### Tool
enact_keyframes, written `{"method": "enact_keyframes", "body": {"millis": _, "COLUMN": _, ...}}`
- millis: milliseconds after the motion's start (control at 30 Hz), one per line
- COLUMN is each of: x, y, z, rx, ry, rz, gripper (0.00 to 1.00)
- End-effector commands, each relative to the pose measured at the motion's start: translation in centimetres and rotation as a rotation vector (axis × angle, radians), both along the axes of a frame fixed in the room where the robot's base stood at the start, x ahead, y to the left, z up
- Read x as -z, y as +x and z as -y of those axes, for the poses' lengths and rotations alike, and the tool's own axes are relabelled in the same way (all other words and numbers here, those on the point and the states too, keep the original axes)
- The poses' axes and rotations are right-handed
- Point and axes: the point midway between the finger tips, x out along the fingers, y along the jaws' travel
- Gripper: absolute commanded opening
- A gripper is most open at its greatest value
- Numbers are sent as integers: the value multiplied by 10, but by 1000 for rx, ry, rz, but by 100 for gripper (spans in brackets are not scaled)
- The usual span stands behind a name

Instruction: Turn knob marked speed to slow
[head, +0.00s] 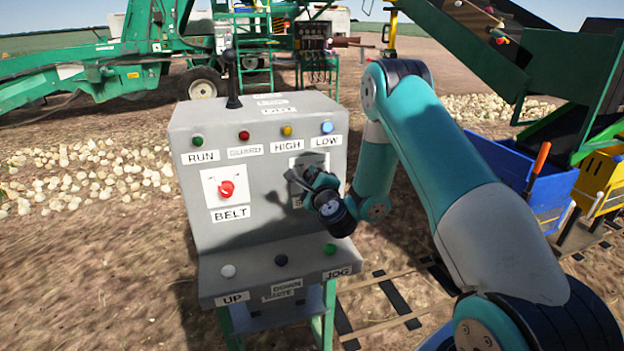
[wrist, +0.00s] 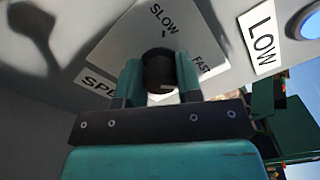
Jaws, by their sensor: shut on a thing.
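The black speed knob (wrist: 159,66) sits on a pale plate (wrist: 118,42) with SLOW (wrist: 164,18) and FAST (wrist: 201,63) printed on it. The SPEED label (wrist: 97,82) is partly hidden by my gripper. My gripper (wrist: 160,78) is shut on the knob, one teal finger on each side. In the head view my gripper (head: 300,181) is at the right part of the grey control box (head: 260,110) and hides the knob. I cannot tell which way the knob's pointer faces.
The red belt knob (head: 227,189) is left of my gripper. Indicator lamps line the box above, and push buttons (head: 281,260) sit on the ledge below. A black lever (head: 233,82) stands on top. A blue bin (head: 522,185) is at the right.

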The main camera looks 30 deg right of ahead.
Motion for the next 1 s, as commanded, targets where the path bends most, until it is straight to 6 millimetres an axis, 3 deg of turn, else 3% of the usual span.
{"method": "enact_keyframes", "body": {"millis": 367, "x": 0, "y": 0, "z": 0, "rx": 0, "ry": -101, "rz": -31, "gripper": 9}}
{"method": "enact_keyframes", "body": {"millis": 1000, "x": 1, "y": -1, "z": -1, "rx": -1, "ry": -652, "rz": -192, "gripper": 9}}
